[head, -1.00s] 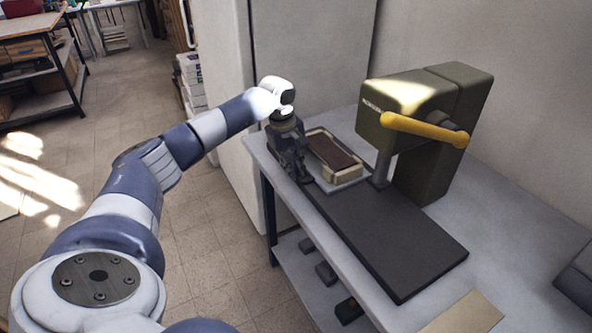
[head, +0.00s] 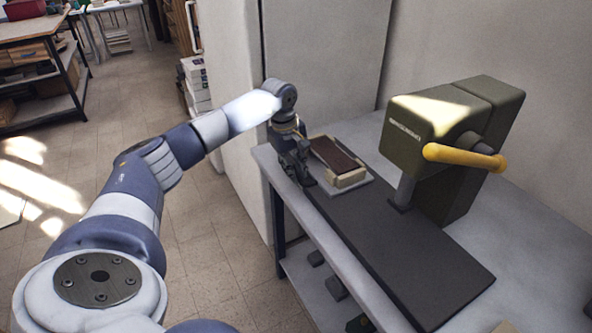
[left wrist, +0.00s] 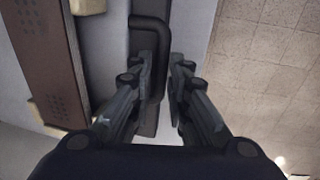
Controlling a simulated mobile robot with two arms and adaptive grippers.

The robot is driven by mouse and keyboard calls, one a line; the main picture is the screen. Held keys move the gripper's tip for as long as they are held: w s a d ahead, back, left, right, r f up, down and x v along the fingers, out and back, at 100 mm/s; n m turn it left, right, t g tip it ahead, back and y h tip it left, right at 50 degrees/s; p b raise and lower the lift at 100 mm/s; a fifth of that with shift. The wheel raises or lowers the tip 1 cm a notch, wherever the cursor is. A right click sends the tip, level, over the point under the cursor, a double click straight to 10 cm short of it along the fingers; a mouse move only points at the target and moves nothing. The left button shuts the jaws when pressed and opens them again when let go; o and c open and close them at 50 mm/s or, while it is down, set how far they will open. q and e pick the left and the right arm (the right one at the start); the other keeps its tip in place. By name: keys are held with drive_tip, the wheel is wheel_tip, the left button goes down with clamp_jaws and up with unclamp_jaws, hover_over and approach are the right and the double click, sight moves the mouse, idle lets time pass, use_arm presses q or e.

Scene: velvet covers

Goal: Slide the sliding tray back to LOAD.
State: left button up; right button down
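The sliding tray (head: 357,187) is a light grey plate at the far end of a dark track (head: 400,250). It carries a cream frame with a brown cover (head: 338,154). A black bar handle (left wrist: 150,22) shows in the left wrist view beside the tray. My left gripper (head: 303,182) is at the tray's left side. The head view hides the handle behind the gripper. No LOAD marking is readable. My right gripper is not in view.
An olive press (head: 440,120) with a yellow lever (head: 465,157) stands right of the track. The track's near part is bare. The table's (head: 540,250) left edge runs beside the track. A grey cabinet (head: 325,60) stands behind.

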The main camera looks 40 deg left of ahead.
use_arm(q)
drive_tip(key=shift+o, duration=0.5)
drive_tip(key=shift+f, duration=0.1)
drive_tip(key=shift+r, duration=0.2)
wheel_tip(320, 180, up, 12)
drive_tip(key=s, duration=0.2)
drive_tip(key=shift+a+f, duration=0.25)
drive_tip(key=shift+a, duration=0.15)
drive_tip(key=shift+f, duration=0.1)
